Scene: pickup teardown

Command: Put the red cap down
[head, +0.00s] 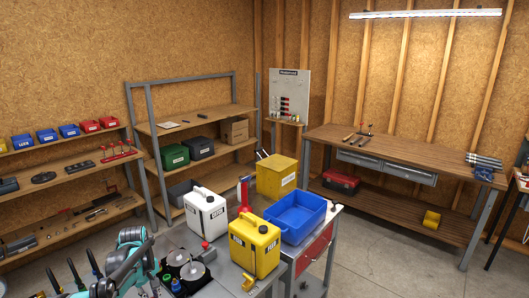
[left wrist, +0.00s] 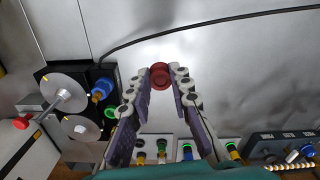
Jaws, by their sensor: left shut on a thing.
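My left gripper (left wrist: 163,75) is shut on the red cap (left wrist: 160,79), a small round dark-red piece held between the fingertips in the left wrist view. Below the cap is a bare grey metal worktop (left wrist: 235,85). I cannot tell whether the cap touches the worktop or hangs just above it. In the head view my left arm reaches in at the lower left; its fingertips and the cap are not clear there. My right gripper is in neither view.
A two-disc device (head: 190,268), a white can (head: 206,214) and a yellow can (head: 254,247) stand on the near bench. A blue bin (head: 296,222) is to their right. In the left wrist view a black cable (left wrist: 225,22) crosses the worktop; fittings line the lower edge.

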